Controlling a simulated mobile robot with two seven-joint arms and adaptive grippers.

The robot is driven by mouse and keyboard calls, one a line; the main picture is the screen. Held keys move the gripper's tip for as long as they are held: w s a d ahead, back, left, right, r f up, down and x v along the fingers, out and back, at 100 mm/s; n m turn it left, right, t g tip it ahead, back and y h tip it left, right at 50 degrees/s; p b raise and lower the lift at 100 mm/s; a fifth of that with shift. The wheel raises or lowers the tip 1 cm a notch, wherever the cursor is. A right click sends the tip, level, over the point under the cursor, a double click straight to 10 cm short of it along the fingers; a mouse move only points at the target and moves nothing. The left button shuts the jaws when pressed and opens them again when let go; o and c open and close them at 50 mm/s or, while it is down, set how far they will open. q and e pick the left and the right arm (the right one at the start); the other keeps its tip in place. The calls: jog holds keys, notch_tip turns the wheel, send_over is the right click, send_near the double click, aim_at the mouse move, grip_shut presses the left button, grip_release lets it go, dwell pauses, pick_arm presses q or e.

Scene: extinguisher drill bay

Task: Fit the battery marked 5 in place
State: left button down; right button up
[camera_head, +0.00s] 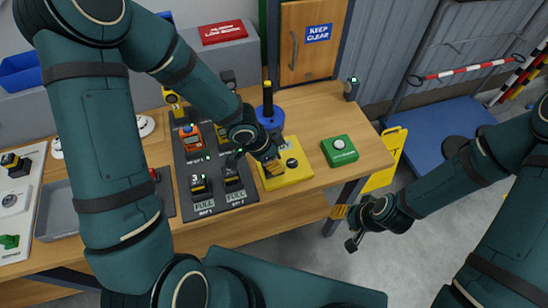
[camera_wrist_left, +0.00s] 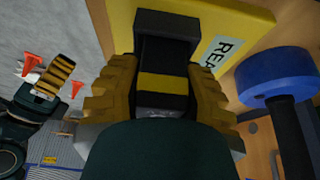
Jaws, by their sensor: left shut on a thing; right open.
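My left gripper (camera_head: 268,163) is shut on a black battery with a yellow band (camera_wrist_left: 163,84). No number shows on that battery. It is at the yellow box (camera_head: 299,170), whose partly hidden label shows in the left wrist view (camera_wrist_left: 228,45). The battery's far end meets or overlaps the box there; I cannot tell whether it is seated. The dark charging panel (camera_head: 215,154) stands to the left, with a battery marked 3 (camera_head: 199,184) in a front bay labelled FULL. My right gripper (camera_head: 354,228) is open and empty, out beyond the table's right edge.
A blue round base with a dark post (camera_head: 268,100) stands close behind the yellow box. A green box with a white button (camera_head: 339,151) sits to the right on the wooden table (camera_head: 352,118). A grey tray (camera_head: 58,212) lies left of the panel. A yellow sign (camera_head: 385,160) stands on the floor.

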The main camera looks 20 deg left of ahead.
pick_arm(q)
jog(key=shift+f+b, duration=0.35)
dwell(0.3)
jog(key=c, duration=0.6)
grip_release()
jog(key=o, duration=0.4)
jog(key=shift+r, duration=0.1)
jog(key=shift+r+p, duration=3.35)
jog(key=shift+r, duration=0.1)
